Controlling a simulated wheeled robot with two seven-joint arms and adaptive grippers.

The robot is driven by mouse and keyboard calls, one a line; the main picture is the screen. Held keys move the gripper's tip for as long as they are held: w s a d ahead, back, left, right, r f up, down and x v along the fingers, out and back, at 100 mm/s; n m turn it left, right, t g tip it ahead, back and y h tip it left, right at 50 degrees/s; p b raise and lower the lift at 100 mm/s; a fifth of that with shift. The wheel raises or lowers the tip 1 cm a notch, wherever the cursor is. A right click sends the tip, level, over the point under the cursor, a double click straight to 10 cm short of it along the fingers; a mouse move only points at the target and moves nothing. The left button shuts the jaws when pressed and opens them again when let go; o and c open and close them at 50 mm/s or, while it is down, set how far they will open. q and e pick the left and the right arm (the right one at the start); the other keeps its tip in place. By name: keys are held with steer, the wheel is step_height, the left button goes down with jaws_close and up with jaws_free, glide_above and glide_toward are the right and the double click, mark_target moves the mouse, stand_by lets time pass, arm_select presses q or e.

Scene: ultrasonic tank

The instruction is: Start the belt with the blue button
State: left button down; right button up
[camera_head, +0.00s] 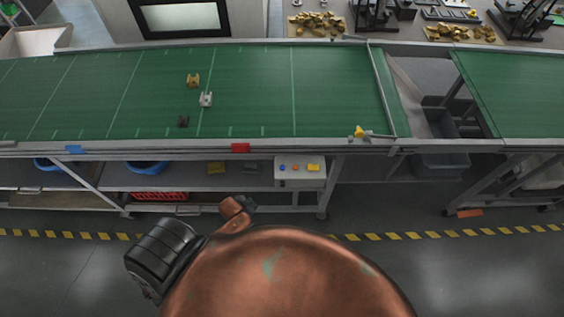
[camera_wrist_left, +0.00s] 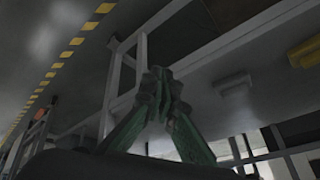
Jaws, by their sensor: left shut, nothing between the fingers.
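The control box (camera_head: 300,174) hangs under the front edge of the belt (camera_head: 245,90). On it the blue button (camera_head: 283,167) is at the left, with a red button (camera_head: 295,167) beside it and a yellow part at the right. My left gripper (camera_head: 247,203) shows small and dark below and left of the box, apart from it. In the left wrist view its fingers (camera_wrist_left: 162,85) are shut together with nothing between them. The blue button cannot be made out in that view. My right gripper is not in view.
Several small parts lie on the belt, including a yellow one (camera_head: 193,80) and a white one (camera_head: 206,99). A shelf below holds blue bins (camera_head: 147,167) and a red crate (camera_head: 160,196). A yellow-black floor stripe (camera_head: 400,236) runs in front.

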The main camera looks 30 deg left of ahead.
arm_select(q)
steer(key=w+d+r+m+t+h+p, duration=0.1)
steer(key=w+r, duration=0.4)
steer(key=r, duration=0.6)
steer(key=w+d+r+m+t+h+p, duration=0.1)
steer(key=w+d+r+m+p, duration=0.2)
steer(key=r, duration=0.8)
steer(key=w+d+r+m+t+h+p, duration=0.1)
steer(key=w+d+r+m+p, duration=0.1)
steer(key=w+r, duration=0.4)
step_height(320, 180, up, 5)
steer(key=m+p, duration=0.1)
steer(key=m, duration=0.1)
steer(key=shift+w+d+m+h+p, duration=0.15)
steer(key=shift+w+m+h+p, duration=0.15)
steer(key=shift+m, duration=0.1)
steer(key=shift+r, duration=0.1)
